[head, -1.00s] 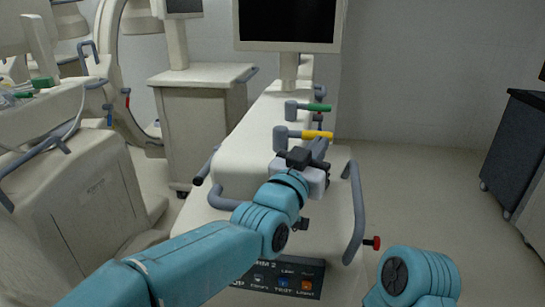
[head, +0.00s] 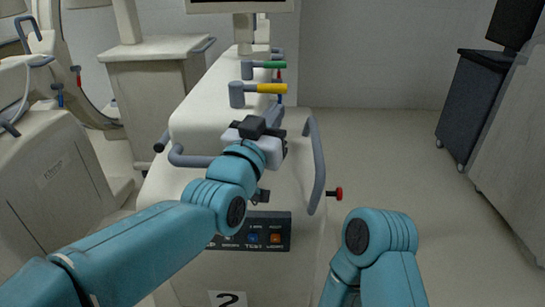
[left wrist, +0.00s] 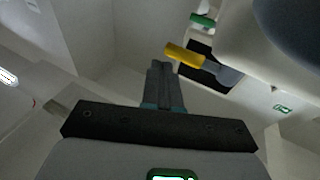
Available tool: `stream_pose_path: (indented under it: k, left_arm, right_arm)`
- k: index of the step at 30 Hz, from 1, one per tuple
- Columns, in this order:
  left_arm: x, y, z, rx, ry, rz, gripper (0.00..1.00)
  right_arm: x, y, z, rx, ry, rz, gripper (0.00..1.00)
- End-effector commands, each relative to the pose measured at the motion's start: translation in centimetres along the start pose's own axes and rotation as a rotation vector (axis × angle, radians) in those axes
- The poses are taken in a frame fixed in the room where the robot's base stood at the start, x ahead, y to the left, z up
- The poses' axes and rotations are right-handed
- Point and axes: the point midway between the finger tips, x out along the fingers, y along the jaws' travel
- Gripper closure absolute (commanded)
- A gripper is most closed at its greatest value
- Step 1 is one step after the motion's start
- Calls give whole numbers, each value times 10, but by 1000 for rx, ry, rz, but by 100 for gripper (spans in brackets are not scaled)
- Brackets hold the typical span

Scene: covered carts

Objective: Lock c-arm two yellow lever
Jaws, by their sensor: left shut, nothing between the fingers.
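The yellow lever (head: 272,88) is on a grey post on top of the cream cart marked 2 (head: 215,105), pointing right in the head view. It also shows in the left wrist view (left wrist: 184,55), beside and above the fingertips. My left gripper (head: 277,117) is shut and empty, just below and in front of the yellow lever in the head view. Its closed fingers show in the left wrist view (left wrist: 160,68). They look apart from the lever, though the depth gap is hard to judge. My right arm shows at lower right, but its gripper is out of view.
A green lever (head: 274,65) sits behind the yellow one. A grey handrail (head: 317,165) and a red knob (head: 335,193) are on the cart's right side. A button panel (head: 265,232) is on its front. The floor to the right is clear up to a dark cabinet (head: 478,110).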

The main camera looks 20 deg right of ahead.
Motion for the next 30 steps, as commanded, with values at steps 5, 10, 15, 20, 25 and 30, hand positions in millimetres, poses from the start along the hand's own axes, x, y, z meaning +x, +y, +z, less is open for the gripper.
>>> stream_pose_path:
  k: [5,10,15,20,25,30]
  left_arm:
    - [-29,11,0,1,2,1,100]
    - [-57,21,1,-1,2,0,100]
    - [-74,28,1,0,3,0,100]
    - [-79,30,1,1,1,0,100]
    - [-80,31,1,1,1,-1,100]
    - [-81,31,0,1,2,-1,100]
  right_arm:
    - [7,2,0,0,0,0,57]
    - [11,4,0,0,1,0,57]
    - [12,4,0,0,1,0,57]
    - [12,4,0,0,1,0,57]
    - [12,4,0,0,1,0,57]
    - [12,4,0,0,1,0,57]
